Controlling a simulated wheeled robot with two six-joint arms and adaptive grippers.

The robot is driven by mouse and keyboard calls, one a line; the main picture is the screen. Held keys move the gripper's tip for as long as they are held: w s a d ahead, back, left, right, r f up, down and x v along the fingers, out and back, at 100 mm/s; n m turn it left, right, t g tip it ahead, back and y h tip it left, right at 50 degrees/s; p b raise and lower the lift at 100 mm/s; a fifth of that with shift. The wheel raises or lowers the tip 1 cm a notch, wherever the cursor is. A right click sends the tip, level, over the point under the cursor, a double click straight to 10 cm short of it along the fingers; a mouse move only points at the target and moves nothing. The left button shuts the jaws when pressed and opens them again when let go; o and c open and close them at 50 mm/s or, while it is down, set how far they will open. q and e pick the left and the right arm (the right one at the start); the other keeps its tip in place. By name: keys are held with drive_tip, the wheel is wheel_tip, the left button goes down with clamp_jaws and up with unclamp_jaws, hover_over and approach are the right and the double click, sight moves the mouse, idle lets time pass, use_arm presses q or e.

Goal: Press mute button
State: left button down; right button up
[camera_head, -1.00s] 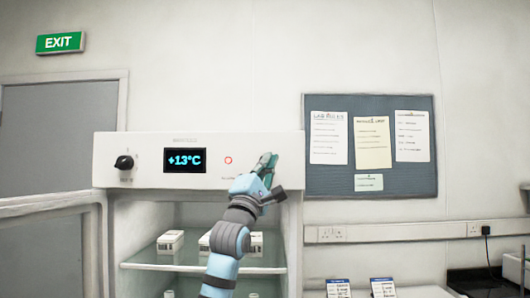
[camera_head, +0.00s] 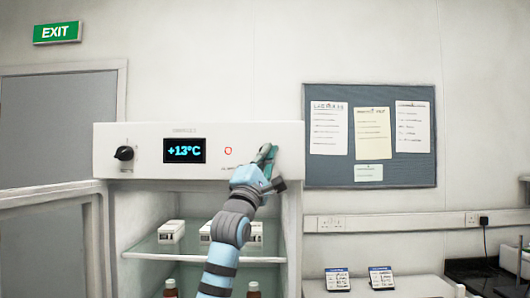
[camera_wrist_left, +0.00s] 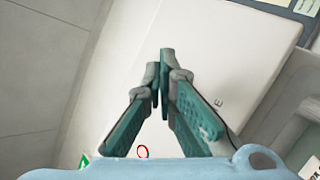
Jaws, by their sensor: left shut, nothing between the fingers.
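A small round button with a red ring (camera_head: 228,150) is on the white front panel (camera_head: 215,132) of an open refrigerator, right of the display (camera_head: 185,150) reading +13°C. Print below the button is partly hidden by my gripper. My left gripper (camera_head: 267,153) is in front of the panel, right of the button, with its teal fingers together and empty. In the left wrist view the gripper (camera_wrist_left: 160,66) is seen over the white panel (camera_wrist_left: 210,50), and the red ring (camera_wrist_left: 143,151) shows low, beside the fingers. I cannot tell contact with the panel. My right gripper is not in view.
A black knob (camera_head: 124,153) is at the panel's left. The refrigerator door (camera_head: 45,197) stands open at left. White boxes (camera_head: 171,232) are on the glass shelf (camera_head: 200,252) below. A notice board (camera_head: 320,172) hangs on the wall at right.

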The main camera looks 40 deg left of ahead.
use_arm(q)
drive_tip(key=shift+w, duration=0.1)
idle(0.4)
drive_tip(key=shift+w+a, duration=0.2)
drive_tip(key=shift+a, duration=0.05)
drive_tip(key=shift+w+a+r+p, duration=0.1)
drive_tip(key=shift+w+a+p, duration=0.15)
drive_tip(key=shift+p, duration=0.45)
idle(0.3)
idle(0.3)
drive_tip(key=shift+s+d+b, duration=0.5)
drive_tip(key=shift+s+b, duration=0.05)
drive_tip(key=shift+b, duration=0.7)
